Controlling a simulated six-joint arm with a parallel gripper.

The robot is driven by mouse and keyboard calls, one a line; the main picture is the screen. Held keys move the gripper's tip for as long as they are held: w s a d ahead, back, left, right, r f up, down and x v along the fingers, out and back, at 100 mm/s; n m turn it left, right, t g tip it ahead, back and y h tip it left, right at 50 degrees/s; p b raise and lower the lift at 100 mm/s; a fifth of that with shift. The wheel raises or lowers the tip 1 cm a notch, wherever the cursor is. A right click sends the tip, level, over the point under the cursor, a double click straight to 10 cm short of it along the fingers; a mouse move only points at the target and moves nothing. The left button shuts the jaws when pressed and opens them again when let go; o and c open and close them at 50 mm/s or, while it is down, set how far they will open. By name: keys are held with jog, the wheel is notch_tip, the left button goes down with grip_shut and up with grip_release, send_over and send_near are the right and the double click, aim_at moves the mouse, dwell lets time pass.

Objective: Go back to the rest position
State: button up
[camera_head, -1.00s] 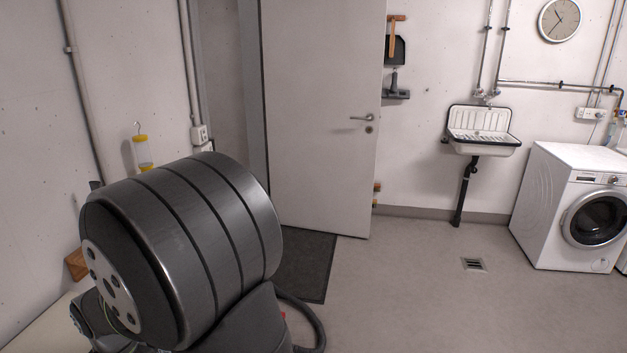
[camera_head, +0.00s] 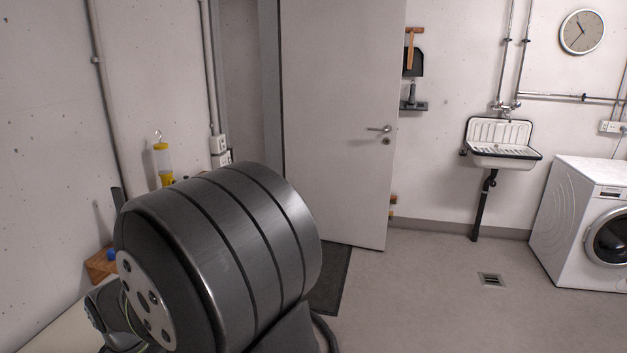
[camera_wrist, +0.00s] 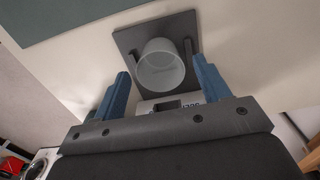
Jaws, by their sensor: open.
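My gripper (camera_wrist: 163,92) shows in the wrist view with its two blue fingers wide apart. It is open, with nothing held between the fingers. Beyond the fingertips, a translucent round cup-like thing (camera_wrist: 160,72) stands on a dark square plate (camera_wrist: 128,42) with upright dark posts. I cannot tell its exact distance from the fingers. In the head view my own dark arm joint fills the lower left, and the gripper is out of sight there.
The white door (camera_head: 335,120) stands behind my arm, with a dark mat (camera_head: 330,283) at its foot. A sink (camera_head: 500,143) hangs on the back wall. A washing machine (camera_head: 575,215) stands at the right. A yellow lantern-like thing (camera_head: 162,163) hangs at the left. The middle floor is clear.

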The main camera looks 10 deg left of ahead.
notch_tip(320, 180, down, 4)
jog(key=shift+r, duration=0.1)
notch_tip(320, 180, up, 11)
jog(key=d+f+n, duration=0.3)
jog(key=d, duration=1)
jog(key=d+f+n, duration=0.3)
jog(key=d+n, duration=0.1)
jog(key=d, duration=0.9)
jog(key=w+d+f+m, duration=0.1)
jog(key=w+d+f, duration=0.2)
jog(key=w+f, duration=0.2)
jog(key=w+d+f+m, duration=0.1)
jog(key=w+d+f, duration=0.2)
jog(key=w, duration=0.7)
notch_tip(320, 180, down, 2)
jog(key=shift+w+f+m, duration=0.1)
jog(key=shift+w+m, duration=0.05)
jog(key=shift+m, duration=0.25)
jog(key=shift+o, duration=0.4)
